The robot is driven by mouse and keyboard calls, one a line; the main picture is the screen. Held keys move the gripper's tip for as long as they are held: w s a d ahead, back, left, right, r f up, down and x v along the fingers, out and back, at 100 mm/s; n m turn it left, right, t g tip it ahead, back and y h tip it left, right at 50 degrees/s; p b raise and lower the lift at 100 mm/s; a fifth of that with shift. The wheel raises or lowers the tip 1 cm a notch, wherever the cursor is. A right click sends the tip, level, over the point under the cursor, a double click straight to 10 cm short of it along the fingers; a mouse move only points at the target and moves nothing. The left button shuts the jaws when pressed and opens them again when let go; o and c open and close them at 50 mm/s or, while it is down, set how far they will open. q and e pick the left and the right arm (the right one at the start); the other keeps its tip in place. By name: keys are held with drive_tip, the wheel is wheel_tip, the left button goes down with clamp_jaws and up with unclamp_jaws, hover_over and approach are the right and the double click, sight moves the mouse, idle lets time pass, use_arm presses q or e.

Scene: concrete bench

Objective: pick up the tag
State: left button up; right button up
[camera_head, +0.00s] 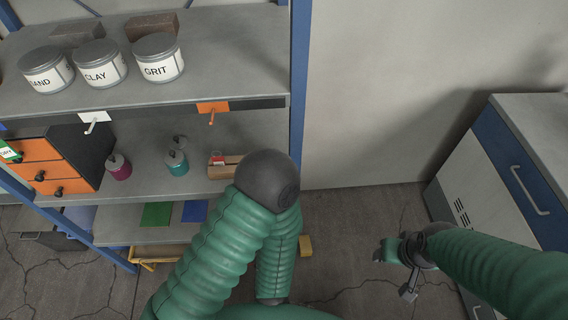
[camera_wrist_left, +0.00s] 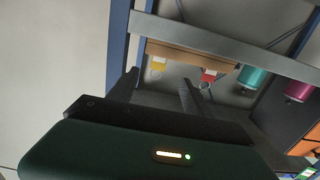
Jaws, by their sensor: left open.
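A red tag (camera_head: 218,160) is at a small wooden rack (camera_head: 226,171) on the middle shelf. In the left wrist view the red tag (camera_wrist_left: 209,76) has a ring, and a yellow tag (camera_wrist_left: 158,65) is beside it along the wooden strip (camera_wrist_left: 185,55). My left gripper (camera_wrist_left: 158,77) is open, its fingers pointing toward the rack. The yellow tag appears between its fingertips, the red tag outside the right finger; contact is not visible. In the head view my left arm hides this gripper. My right gripper (camera_head: 397,270) hangs above the floor, its jaws unclear.
A teal bottle (camera_head: 176,162) and a magenta bottle (camera_head: 118,166) stand left of the rack. Orange drawers (camera_head: 42,170) are farther left. A metal shelf edge (camera_wrist_left: 225,47) crosses near the fingers. A cabinet (camera_head: 490,180) stands at right.

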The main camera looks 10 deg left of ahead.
use_arm(q)
drive_tip(key=x, duration=1.1)
drive_tip(key=shift+a+r, duration=0.1)
drive_tip(key=shift+r, duration=0.3)
drive_tip(key=x, duration=0.5)
drive_tip(key=shift+w, duration=0.4)
drive_tip(key=shift+s, duration=0.1)
clamp_jaws()
